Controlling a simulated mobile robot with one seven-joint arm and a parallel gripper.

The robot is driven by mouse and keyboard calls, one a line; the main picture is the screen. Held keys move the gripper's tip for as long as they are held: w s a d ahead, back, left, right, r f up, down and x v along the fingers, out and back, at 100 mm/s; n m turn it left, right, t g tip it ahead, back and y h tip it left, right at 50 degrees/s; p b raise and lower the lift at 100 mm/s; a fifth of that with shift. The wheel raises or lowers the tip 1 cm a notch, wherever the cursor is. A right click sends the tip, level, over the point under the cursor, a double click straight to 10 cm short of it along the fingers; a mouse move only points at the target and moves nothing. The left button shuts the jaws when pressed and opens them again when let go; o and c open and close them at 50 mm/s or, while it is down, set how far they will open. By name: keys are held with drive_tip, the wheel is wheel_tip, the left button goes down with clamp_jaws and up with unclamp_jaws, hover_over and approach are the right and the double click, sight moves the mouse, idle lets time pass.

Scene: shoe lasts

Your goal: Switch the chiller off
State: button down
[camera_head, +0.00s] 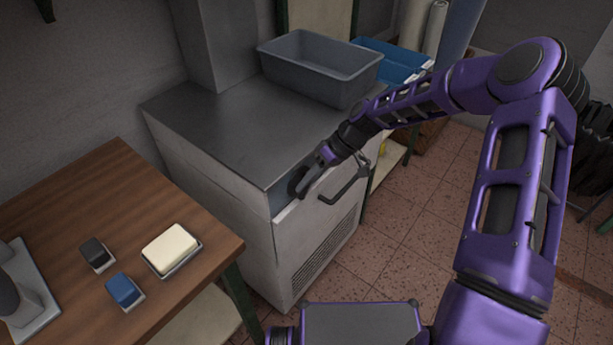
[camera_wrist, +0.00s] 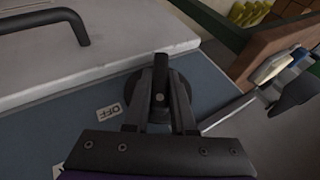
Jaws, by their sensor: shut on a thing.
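The chiller (camera_head: 220,185) is a pale cabinet with a grey metal top, standing in the middle of the head view. Its blue-grey control strip (camera_wrist: 75,140) fills the lower left of the wrist view. A round dark knob (camera_wrist: 127,88) with a raised grip bar sits on that strip. A small label reading OFF (camera_wrist: 108,111) lies to the left of the knob. My gripper (camera_wrist: 160,95) is shut on the knob's bar, one finger on each side. In the head view my gripper (camera_head: 306,180) reaches the chiller's upper front edge and partly hides the knob.
A dark bar handle (camera_head: 345,185) is on the chiller's front, right beside my gripper. A grey bin (camera_head: 318,68) stands on its top, with blue trays (camera_head: 395,62) behind. Tiled floor is open at the right.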

drive_tip(key=shift+w+d+f+m+g+y+b, duration=0.15)
drive_tip(key=shift+m+g+y+b, duration=0.1)
drive_tip(key=shift+g+y, duration=0.25)
drive_tip(key=shift+a+f+m+g+y+b, duration=0.15)
drive_tip(key=shift+g+y+b, duration=0.1)
drive_tip(key=shift+g+y, duration=0.2)
drive_tip(key=g+y+b, duration=0.2)
drive_tip(key=shift+d+f+m+y+b, duration=0.15)
drive_tip(key=shift+m+y+b, duration=0.1)
drive_tip(key=shift+m+b, duration=0.15)
drive_tip(key=shift+m+g+y+b, duration=0.5)
drive_tip(key=shift+g+y+b, duration=0.6)
drive_tip(key=shift+b, duration=0.15)
drive_tip(key=shift+m+g+y+b, duration=0.3)
drive_tip(key=shift+g+y+b, duration=0.25)
drive_tip(key=shift+y+b, duration=0.2)
drive_tip(key=c, duration=0.7)
unclamp_jaws()
drive_tip(key=shift+c, duration=0.2)
drive_tip(key=shift+w+d, duration=0.1)
drive_tip(key=shift+d, duration=0.05)
